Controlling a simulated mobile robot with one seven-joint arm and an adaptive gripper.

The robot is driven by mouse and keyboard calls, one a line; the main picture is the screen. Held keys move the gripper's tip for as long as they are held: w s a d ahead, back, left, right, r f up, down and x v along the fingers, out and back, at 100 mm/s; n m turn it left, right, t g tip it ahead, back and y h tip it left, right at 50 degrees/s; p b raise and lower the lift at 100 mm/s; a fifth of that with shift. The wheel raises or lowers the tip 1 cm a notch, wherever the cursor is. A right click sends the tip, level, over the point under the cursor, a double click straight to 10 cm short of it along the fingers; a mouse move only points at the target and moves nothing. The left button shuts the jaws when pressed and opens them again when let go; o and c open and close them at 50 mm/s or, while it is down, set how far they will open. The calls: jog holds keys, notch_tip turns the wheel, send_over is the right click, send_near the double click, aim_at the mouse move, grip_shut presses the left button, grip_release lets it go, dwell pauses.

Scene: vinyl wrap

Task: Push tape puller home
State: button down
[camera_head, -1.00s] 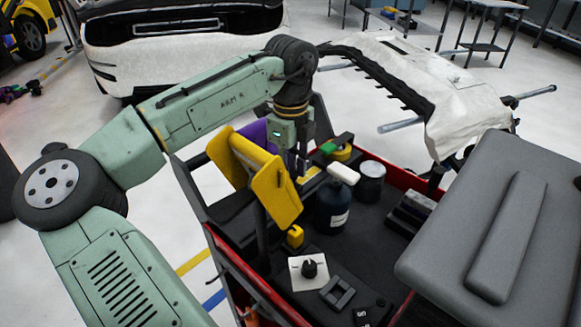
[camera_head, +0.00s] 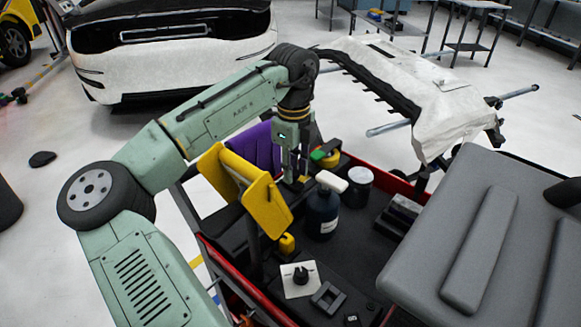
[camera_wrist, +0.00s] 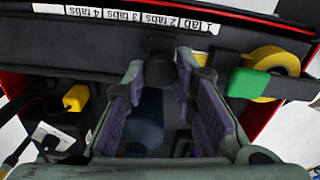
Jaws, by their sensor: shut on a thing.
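A dark knob, which looks like the tape puller (camera_wrist: 161,66), stands at the label strip in the wrist view, near the "2 tabs" mark. My gripper (camera_wrist: 160,72) has one purple-padded finger on each side of it and appears closed on it. A yellow tape roll (camera_wrist: 272,68) with a green block (camera_wrist: 248,84) in front sits to the right of the fingers. In the head view my gripper (camera_head: 293,180) points down at the cart's far side, left of the green block (camera_head: 318,155). The puller cannot be made out there.
A white label strip (camera_wrist: 140,18) runs along the rail. A grey padded surface (camera_head: 475,235) fills the right.

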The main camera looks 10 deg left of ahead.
jog(key=c, duration=1.3)
grip_release()
notch_tip(320, 180, up, 12)
